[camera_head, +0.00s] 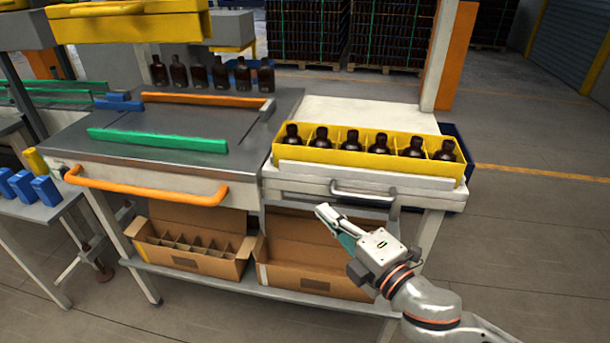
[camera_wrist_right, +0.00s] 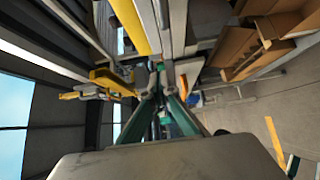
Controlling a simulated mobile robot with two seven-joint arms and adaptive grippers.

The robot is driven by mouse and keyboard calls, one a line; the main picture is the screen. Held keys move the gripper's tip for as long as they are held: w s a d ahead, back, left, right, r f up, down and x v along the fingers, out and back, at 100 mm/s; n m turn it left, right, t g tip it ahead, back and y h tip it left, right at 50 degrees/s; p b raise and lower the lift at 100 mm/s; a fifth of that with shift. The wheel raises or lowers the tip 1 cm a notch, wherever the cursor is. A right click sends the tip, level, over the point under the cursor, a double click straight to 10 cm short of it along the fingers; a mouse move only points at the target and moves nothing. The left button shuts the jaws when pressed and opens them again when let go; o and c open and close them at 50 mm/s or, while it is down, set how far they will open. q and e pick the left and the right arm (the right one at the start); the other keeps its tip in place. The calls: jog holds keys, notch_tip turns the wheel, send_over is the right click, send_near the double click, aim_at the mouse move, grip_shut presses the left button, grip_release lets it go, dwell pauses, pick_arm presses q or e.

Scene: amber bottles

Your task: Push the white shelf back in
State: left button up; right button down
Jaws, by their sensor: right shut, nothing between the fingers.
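The white shelf (camera_head: 290,188) is at the centre right in the head view, with a metal bar handle (camera_head: 365,192) on its front. A yellow tray (camera_head: 458,172) with a row of several dark amber bottles (camera_head: 381,144) stands on it. My right gripper (camera_head: 323,210) is shut and empty, in front of and below the shelf front, left of the handle. I cannot tell whether it touches the shelf. Its closed fingers also show in the right wrist view (camera_wrist_right: 161,77). My left gripper is not in view.
Left of the shelf is a grey worktop (camera_head: 150,168) with an orange handle (camera_head: 150,192). More bottles (camera_head: 220,74) stand at its back. Cardboard boxes (camera_head: 315,270) sit on the lower rack. The floor at the right (camera_head: 540,230) is clear.

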aim_at(310, 171)
jog(key=x, duration=0.4)
jog(key=d+x, duration=0.1)
jog(key=x, duration=0.3)
jog(key=w+x, duration=0.1)
jog(key=x, duration=0.2)
jog(key=shift+w+d, duration=0.15)
jog(key=shift+w, duration=0.15)
jog(key=shift+w+d, duration=0.2)
jog(key=shift+w, duration=0.4)
jog(key=shift+w, duration=0.1)
jog(key=w, duration=0.1)
jog(key=w+d+p, duration=0.1)
jog(key=w, duration=0.1)
jog(key=shift+d+r, duration=0.1)
jog(key=shift+w, duration=0.1)
